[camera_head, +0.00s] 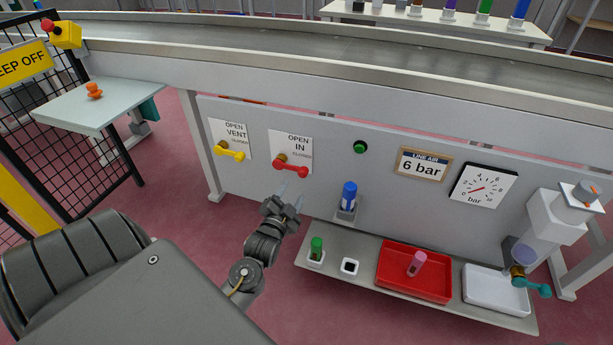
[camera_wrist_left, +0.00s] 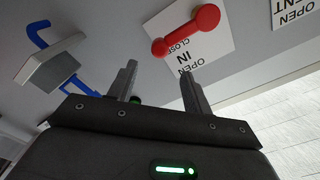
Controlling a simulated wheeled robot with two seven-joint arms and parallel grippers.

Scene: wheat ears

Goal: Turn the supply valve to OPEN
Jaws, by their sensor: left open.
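My right gripper is in neither view.
A yellow valve handle (camera_head: 230,152) labelled VENT is left of the red one. Below are a shelf with a red tray (camera_head: 390,281) and white tray (camera_head: 480,291). A gauge (camera_head: 484,187) is at right.

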